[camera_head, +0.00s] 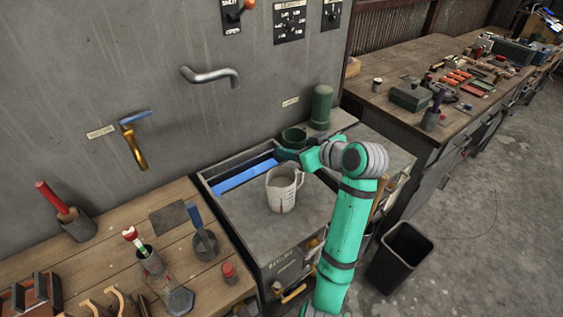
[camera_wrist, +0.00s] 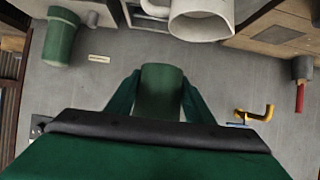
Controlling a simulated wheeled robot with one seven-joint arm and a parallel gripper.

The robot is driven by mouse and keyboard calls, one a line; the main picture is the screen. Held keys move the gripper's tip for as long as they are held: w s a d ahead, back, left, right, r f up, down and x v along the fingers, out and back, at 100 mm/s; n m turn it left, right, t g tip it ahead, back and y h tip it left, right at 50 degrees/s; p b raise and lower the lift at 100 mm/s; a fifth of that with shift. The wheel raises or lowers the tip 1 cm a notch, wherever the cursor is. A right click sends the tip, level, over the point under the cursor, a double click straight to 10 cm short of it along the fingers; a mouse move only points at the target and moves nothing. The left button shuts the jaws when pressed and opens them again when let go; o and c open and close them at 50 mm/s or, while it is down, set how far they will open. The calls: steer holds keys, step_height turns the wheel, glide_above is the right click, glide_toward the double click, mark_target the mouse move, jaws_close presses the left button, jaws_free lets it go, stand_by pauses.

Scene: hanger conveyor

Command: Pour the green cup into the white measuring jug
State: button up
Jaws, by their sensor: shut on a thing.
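The green cup (camera_head: 294,137) is held by my gripper (camera_head: 289,152), above the back of the counter unit and behind the jug. It looks about upright in the head view, and its contents are not visible. In the wrist view the cup (camera_wrist: 160,92) sits between the two green fingers of my gripper, which is shut on it. The white measuring jug (camera_head: 283,191) stands upright on the grey counter top, in front of the cup and apart from it. Part of the jug (camera_wrist: 201,22) also shows at the top of the wrist view.
A tall green container (camera_head: 321,106) stands at the counter's back right. A blue-lined basin (camera_head: 245,175) lies behind the jug. A curved wall spout (camera_head: 210,76) and a yellow tap (camera_head: 133,145) project from the wall. A wooden workbench (camera_head: 100,260) with tools is at left.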

mark_target(288, 138)
steer(key=shift+r, duration=0.1)
steer(key=shift+r, duration=1.4)
